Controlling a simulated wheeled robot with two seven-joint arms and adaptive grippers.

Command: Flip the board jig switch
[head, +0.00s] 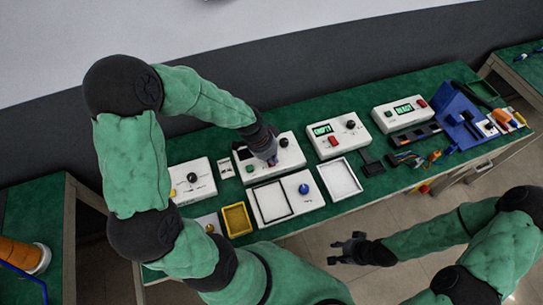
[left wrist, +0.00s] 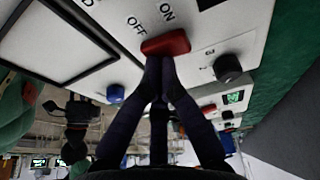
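In the head view my left gripper (head: 270,158) is over a white box (head: 291,152) with a black knob and hides the switch there. My right gripper (head: 343,247) is in front of the table with its fingers apart and nothing between them.
A white unit with a blue knob (head: 304,188) and framed panel stands in front. A box with a green display (head: 322,129) and another (head: 403,108) stand to the right. A yellow tray (head: 237,220) is at front left. A blue bin (head: 459,116) is far right.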

